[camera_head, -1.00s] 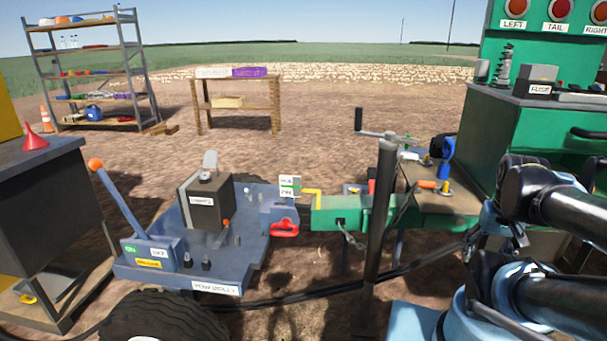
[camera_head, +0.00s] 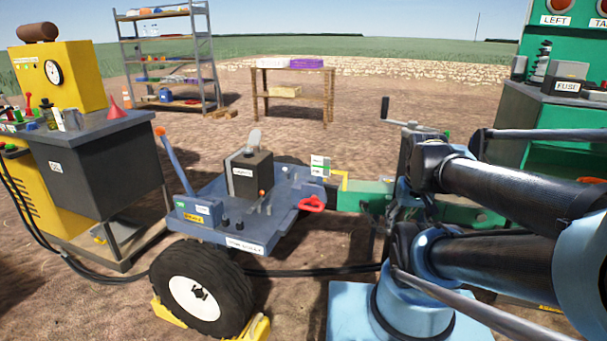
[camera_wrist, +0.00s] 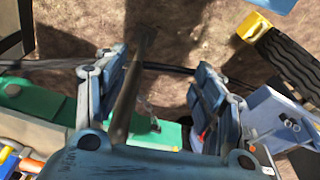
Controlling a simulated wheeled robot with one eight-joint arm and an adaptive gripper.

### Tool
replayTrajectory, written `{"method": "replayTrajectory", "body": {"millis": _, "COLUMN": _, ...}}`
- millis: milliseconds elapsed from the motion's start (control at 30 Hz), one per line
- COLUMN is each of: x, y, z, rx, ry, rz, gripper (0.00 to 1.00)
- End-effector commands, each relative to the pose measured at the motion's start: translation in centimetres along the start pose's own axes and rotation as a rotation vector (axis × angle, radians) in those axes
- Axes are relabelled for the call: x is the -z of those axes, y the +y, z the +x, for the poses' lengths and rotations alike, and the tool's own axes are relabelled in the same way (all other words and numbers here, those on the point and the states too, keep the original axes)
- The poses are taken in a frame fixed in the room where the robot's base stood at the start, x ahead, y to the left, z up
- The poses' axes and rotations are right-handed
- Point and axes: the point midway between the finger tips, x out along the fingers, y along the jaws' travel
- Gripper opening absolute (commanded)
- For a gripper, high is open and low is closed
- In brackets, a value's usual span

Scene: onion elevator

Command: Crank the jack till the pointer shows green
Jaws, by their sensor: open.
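The jack's crank shows in the head view as a dark upright handle (camera_head: 385,107) on a short grey arm (camera_head: 408,124). The jack's post below is mostly hidden behind my arm. A small white plate with a green band (camera_head: 320,166) stands by the hitch, with a yellow pointer bracket (camera_head: 341,180) at its right; which band the pointer meets is too small to tell. In the wrist view my gripper (camera_wrist: 160,65) is open, its blue fingers apart. A dark post (camera_wrist: 130,90) appears between them, nearer the left finger; I see no grip on it. My gripper is hidden in the head view.
The blue trailer deck (camera_head: 235,225) with a red handle (camera_head: 312,204) lies left of my arm. A green drawbar (camera_head: 365,194) runs behind my arm. The green cabinet (camera_head: 560,155) stands right, the yellow machine (camera_head: 60,75) left. A black cable (camera_head: 310,273) crosses the ground.

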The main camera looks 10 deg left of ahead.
Motion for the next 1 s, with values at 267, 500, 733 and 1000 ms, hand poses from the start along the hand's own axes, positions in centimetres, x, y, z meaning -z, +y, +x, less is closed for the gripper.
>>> {"method": "replayTrajectory", "body": {"millis": 267, "x": 0.0, "y": 0.0, "z": 0.0, "rx": 0.000, "ry": 0.000, "rz": 0.000, "gripper": 0.63}}
{"method": "replayTrajectory", "body": {"millis": 500, "x": 0.0, "y": 0.0, "z": 0.0, "rx": 0.000, "ry": 0.000, "rz": 0.000, "gripper": 0.60}}
{"method": "replayTrajectory", "body": {"millis": 733, "x": 1.2, "y": 0.0, "z": -2.9, "rx": 0.000, "ry": 0.004, "rz": -0.006, "gripper": 0.41}}
{"method": "replayTrajectory", "body": {"millis": 1000, "x": 8.7, "y": 0.0, "z": -10.9, "rx": 0.003, "ry": -0.029, "rz": -0.026, "gripper": 0.41}}
